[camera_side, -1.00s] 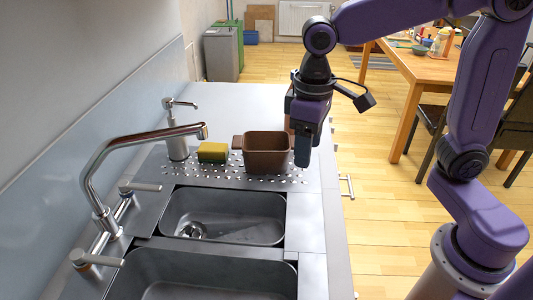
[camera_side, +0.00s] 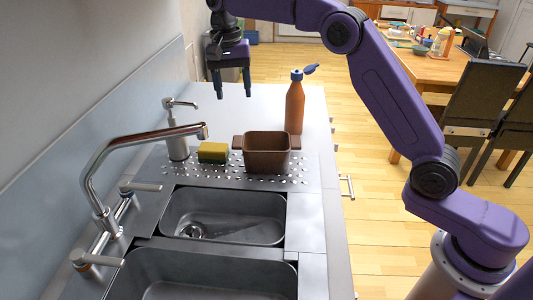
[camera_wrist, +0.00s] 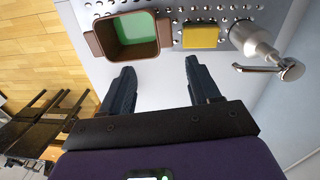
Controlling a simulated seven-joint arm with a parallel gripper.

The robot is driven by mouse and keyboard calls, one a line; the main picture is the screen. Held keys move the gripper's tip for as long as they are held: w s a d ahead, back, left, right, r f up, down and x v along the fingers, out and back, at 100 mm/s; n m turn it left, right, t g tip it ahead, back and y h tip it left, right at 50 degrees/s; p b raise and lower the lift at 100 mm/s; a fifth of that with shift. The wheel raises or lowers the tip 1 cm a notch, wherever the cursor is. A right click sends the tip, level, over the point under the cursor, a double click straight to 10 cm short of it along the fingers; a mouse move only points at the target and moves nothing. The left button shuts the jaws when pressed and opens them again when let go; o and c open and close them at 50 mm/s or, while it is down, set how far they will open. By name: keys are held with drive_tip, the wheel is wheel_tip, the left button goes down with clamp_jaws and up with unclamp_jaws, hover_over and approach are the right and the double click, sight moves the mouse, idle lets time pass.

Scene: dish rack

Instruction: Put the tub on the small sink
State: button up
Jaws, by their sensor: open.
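The tub (camera_side: 267,156) is a brown open box with a handle at each end. It stands upright on the perforated drain area behind the small sink. In the wrist view the tub (camera_wrist: 97,42) is at the upper left and its inside floor looks green. The small sink (camera_side: 225,216) is the nearer-middle metal basin, empty, with a drain at its left. My gripper (camera_side: 234,97) is open and empty, raised above the counter behind the tub and to its left. In the wrist view my gripper (camera_wrist: 163,78) has its fingers wide apart, with bare counter between them.
A yellow sponge (camera_side: 213,152) lies left of the tub, and a soap dispenser (camera_side: 177,130) stands farther left. An orange bottle (camera_side: 295,105) with a blue top stands behind the tub at right. A tall faucet (camera_side: 130,150) reaches over from the left. A larger sink (camera_side: 200,275) is in front.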

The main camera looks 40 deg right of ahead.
sight(239, 140)
drive_tip(key=f, duration=0.7)
drive_tip(key=d+f, duration=0.1)
drive_tip(key=f, duration=0.3)
drive_tip(key=shift+f, duration=0.35)
drive_tip(key=shift+s+a+f, duration=0.1)
drive_tip(key=shift+f, duration=1.35)
drive_tip(key=shift+a+f, duration=0.1)
drive_tip(key=shift+f, duration=1.35)
clamp_jaws()
drive_tip(key=shift+r, duration=0.1)
